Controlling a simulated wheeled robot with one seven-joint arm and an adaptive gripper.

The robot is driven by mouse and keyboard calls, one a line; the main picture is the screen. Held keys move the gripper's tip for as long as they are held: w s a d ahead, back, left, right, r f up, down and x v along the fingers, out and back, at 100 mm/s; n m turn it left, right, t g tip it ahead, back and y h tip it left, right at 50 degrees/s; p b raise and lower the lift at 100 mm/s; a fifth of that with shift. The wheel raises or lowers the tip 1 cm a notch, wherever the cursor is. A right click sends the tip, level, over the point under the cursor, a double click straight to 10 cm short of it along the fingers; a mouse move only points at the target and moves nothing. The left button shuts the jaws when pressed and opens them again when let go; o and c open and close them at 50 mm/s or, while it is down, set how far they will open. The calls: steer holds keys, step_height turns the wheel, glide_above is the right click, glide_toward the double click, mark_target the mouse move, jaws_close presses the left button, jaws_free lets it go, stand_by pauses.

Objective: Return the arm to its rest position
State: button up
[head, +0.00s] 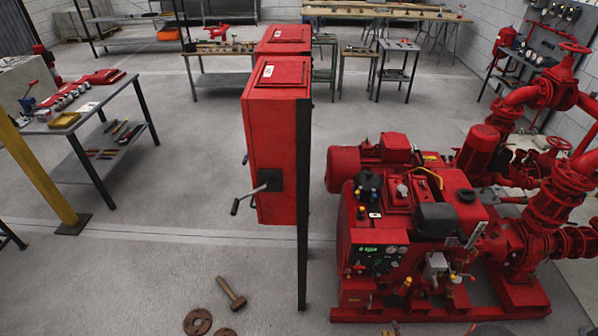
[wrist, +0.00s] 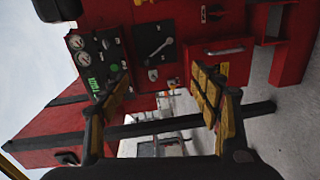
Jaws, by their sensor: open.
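My gripper (wrist: 160,88) shows in the wrist view, with its two yellow-padded fingers spread wide apart. Nothing is held between them. Beyond the fingers is a red panel with round gauges (wrist: 88,50) on the left. A black plate with a pale lever (wrist: 158,40) is on the same red face, past the fingertips and apart from them. I cannot make out my arm or gripper in the head view, so the arm's overall pose is hidden.
The red pumpset (head: 400,225) fills the right of the head view. Red cabinets (head: 275,140) stand left of it, with a dark post (head: 303,220) alongside. A tool table (head: 85,125) and yellow post (head: 40,175) are at left.

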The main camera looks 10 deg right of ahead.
steer(key=s+a+f+m+g+y, duration=0.1)
steer(key=s+a+f+m+g, duration=0.2)
steer(key=f, duration=0.4)
steer(key=s+a+f+m+g+y, duration=0.1)
steer(key=s+f+m+g, duration=0.35)
steer(key=f, duration=0.25)
steer(key=s+d+m+g+y, duration=0.1)
steer(key=s+d+m+g, duration=0.2)
steer(key=s+d+g, duration=0.15)
steer(key=w+d+r+m+g+y+b, duration=0.1)
steer(key=w+d+r+m+g+b, duration=0.15)
steer(key=r, duration=0.95)
steer(key=w+d+r+m+g+b, duration=0.1)
steer(key=d+r+m+g+b, duration=0.2)
steer(key=r, duration=1)
steer(key=w+a+r+m+g, duration=0.2)
steer(key=a+r, duration=0.2)
steer(key=r, duration=0.8)
steer(key=s+a+r+n+t+b, duration=0.1)
steer(key=a+r+t+b, duration=0.3)
steer(key=a+r, duration=1.1)
steer(key=s+a+r+n+t+b, duration=0.2)
steer(key=a+r+t+b, duration=0.2)
steer(key=a+r, duration=1.1)
step_height(320, 180, up, 5)
steer(key=shift+s+f+n+b, duration=0.15)
steer(key=shift+n+b, duration=0.25)
steer(key=shift+b, duration=0.35)
